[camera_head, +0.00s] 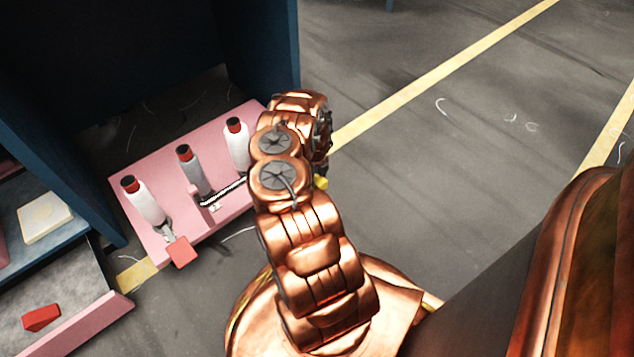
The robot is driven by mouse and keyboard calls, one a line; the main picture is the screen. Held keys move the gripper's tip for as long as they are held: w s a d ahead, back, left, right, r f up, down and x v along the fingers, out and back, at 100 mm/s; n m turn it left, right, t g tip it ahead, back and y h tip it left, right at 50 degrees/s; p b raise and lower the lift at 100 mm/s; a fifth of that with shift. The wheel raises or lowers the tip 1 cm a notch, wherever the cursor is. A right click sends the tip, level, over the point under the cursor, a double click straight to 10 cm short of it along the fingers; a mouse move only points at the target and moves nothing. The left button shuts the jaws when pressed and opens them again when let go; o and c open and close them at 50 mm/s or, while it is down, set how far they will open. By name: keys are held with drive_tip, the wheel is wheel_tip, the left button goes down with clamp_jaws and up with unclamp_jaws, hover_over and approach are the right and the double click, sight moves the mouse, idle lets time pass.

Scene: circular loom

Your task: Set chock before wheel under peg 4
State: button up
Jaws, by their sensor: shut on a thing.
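My gripper (322,170) is mostly hidden behind my copper arm; only a dark sliver shows at its right edge. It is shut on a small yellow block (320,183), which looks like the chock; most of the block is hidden. The pink base (168,218) lies left of my arm and carries a row of white and grey bobbins with red and dark tops: a near one (144,200), a middle one (193,172) and a far one (237,143). My arm covers the base's right end. No peg number is readable, and I cannot make out any wheel.
A red square piece (180,251) sticks out at the base's front edge. A dark blue frame (265,50) stands behind and left. A pink-edged tray (85,325) with a red piece (42,317) is at lower left. Grey floor with yellow lines (440,80) is clear at right.

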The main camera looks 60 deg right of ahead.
sight(317, 179)
drive_tip(key=shift+f, duration=0.45)
drive_tip(key=o, duration=1.4)
drive_tip(key=shift+r, duration=0.15)
wheel_tip(317, 179, up, 12)
drive_tip(key=p, duration=0.5)
drive_tip(key=shift+p, duration=0.3)
drive_tip(key=shift+s, duration=0.1)
